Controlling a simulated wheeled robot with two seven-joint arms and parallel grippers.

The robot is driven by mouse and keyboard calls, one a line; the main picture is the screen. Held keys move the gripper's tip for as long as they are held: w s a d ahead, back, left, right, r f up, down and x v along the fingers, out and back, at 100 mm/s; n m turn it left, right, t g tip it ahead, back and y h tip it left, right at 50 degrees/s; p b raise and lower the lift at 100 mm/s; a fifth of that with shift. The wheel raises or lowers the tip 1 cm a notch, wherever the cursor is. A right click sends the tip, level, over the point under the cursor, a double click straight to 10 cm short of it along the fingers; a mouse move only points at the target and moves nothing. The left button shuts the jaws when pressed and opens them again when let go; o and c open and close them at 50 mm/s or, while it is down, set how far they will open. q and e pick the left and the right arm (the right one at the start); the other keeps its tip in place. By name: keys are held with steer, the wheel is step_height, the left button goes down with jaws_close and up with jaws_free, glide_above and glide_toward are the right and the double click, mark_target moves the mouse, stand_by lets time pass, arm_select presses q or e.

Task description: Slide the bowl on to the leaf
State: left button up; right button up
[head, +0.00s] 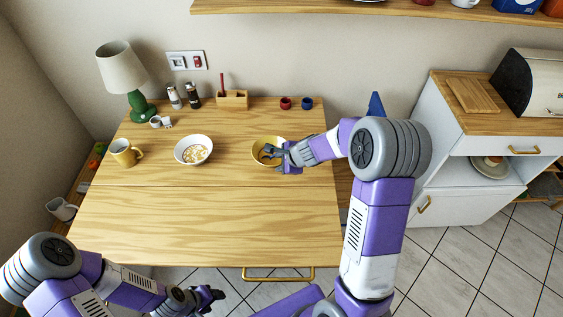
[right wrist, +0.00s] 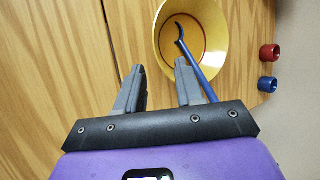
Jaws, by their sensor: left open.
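A yellow bowl (head: 266,151) with a blue spoon (right wrist: 190,56) in it stands on the back part of the table. A white bowl (head: 194,150) with a yellowish pattern or contents stands left of it. The leaf (head: 200,220) looks to be the table's front part, before a seam; it is bare. My right gripper (head: 277,152) is at the yellow bowl's right side. In the right wrist view its fingers (right wrist: 160,70) are apart, with one overlapping the bowl's near rim; contact cannot be told. My left gripper (head: 214,294) is open and empty, in front of the table.
A yellow mug (head: 125,153), a green lamp (head: 142,108), shakers (head: 192,96) and a wooden holder (head: 232,99) stand left and back. A red cup (head: 285,103) and a blue cup (head: 307,103) stand behind the yellow bowl. A brass rail (head: 278,275) runs along the front edge.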

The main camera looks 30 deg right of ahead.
steer(key=b+x, duration=0.3)
steer(key=x, duration=0.4)
steer(key=shift+w+f, duration=0.1)
steer(key=shift+f, duration=0.2)
jaws_close()
